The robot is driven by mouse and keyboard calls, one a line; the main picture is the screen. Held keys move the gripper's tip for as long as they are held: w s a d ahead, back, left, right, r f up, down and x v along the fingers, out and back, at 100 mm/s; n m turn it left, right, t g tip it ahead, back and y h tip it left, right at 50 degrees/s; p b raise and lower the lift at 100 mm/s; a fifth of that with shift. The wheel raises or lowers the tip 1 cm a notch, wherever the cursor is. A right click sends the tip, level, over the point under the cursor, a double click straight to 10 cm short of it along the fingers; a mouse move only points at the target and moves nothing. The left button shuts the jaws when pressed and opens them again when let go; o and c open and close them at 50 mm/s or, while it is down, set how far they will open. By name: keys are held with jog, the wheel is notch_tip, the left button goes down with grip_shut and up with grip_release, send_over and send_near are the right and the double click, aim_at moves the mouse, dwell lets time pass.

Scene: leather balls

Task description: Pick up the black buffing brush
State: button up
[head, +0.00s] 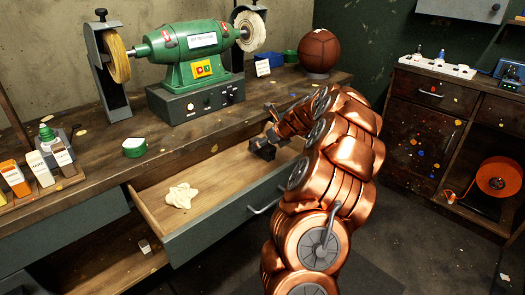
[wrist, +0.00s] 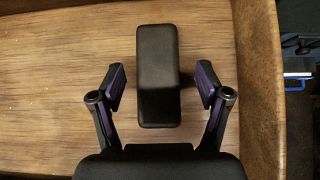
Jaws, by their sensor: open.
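A black rounded block, which looks like the black buffing brush (wrist: 158,70), lies on the wooden drawer floor in the wrist view. Its bristles, if any, are hidden on its underside. My gripper (wrist: 162,84) is open, with one finger on each side of the block's near half and a gap on both sides. In the head view, my gripper (head: 264,148) is low inside the right part of the open drawer (head: 215,222). There the brush is hard to tell apart from the dark gripper.
A crumpled cream cloth (head: 181,195) lies in the drawer's left part. The drawer's side wall (wrist: 258,80) is close to the right finger. On the bench stand a green grinder (head: 195,60), a brown leather ball (head: 319,50) and a green tin (head: 134,147).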

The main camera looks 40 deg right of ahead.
jog(key=x, duration=0.3)
jog(key=shift+w+f+b, duration=0.2)
jog(key=shift+f+b, duration=0.15)
jog(key=shift+f, duration=0.05)
jog(key=shift+r, duration=0.1)
jog(key=c, duration=1.3)
